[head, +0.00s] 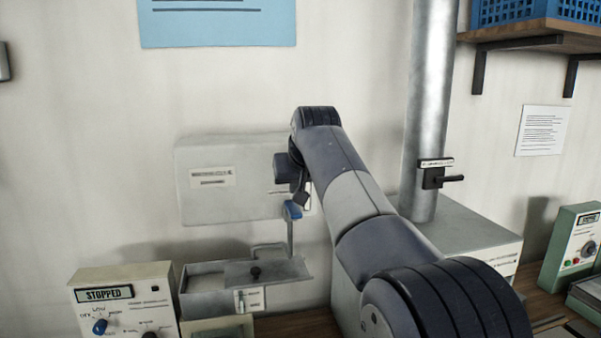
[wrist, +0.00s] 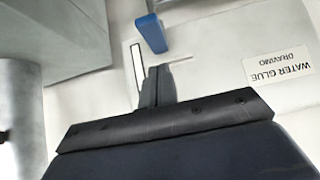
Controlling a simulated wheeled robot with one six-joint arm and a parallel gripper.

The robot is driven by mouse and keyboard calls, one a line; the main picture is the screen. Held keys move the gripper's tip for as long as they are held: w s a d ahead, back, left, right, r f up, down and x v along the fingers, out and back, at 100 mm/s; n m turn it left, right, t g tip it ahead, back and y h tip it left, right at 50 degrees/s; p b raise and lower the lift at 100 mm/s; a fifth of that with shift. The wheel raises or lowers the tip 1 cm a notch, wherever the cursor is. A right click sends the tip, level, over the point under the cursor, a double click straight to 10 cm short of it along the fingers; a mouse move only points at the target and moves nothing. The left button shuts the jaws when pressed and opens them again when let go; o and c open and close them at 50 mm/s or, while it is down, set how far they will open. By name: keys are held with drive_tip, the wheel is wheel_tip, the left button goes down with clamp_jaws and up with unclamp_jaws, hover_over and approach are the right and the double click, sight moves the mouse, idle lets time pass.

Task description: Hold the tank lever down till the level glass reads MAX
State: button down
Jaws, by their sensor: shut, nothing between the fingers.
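The tank is a pale grey box (head: 235,195) on the wall. It also shows in the wrist view (wrist: 220,95), where its label, WATER GLUE, is upside down. The tank lever has a blue end (head: 292,210), also seen in the wrist view (wrist: 152,33). My gripper (head: 301,198) is at the tank's right end, close to the blue end. Its fingers (wrist: 157,72) are shut and empty, with a small gap to the lever in the wrist view. The level glass looks like a narrow white strip (wrist: 137,68) beside the fingers; its reading is not legible.
A grey metal trough (head: 215,287) with a black knob stands below the tank. A control box (head: 125,305) reading STOPPED is at the lower left. A thick metal pipe (head: 428,100) with a black-handled fitting rises from a grey cabinet (head: 465,240) on the right.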

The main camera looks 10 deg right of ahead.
sight(297, 217)
drive_tip(key=shift+w+f, duration=0.1)
drive_tip(key=shift+f, duration=2)
drive_tip(key=shift+f+b, duration=0.1)
drive_tip(key=shift+b, duration=0.25)
drive_tip(key=f+t+b, duration=0.1)
drive_tip(key=b, duration=0.2)
drive_tip(key=f+t+b, duration=0.1)
drive_tip(key=b, duration=0.3)
drive_tip(key=shift+s+f+b, duration=0.25)
drive_tip(key=shift+s+b, duration=0.05)
drive_tip(key=t+b, duration=0.1)
drive_tip(key=b, duration=0.1)
drive_tip(key=t+b, duration=0.1)
drive_tip(key=shift+f+b, duration=0.3)
drive_tip(key=shift+b, duration=0.05)
idle(2.3)
drive_tip(key=shift+r+p, duration=0.75)
drive_tip(key=shift+r, duration=0.05)
drive_tip(key=shift+s+r, duration=0.1)
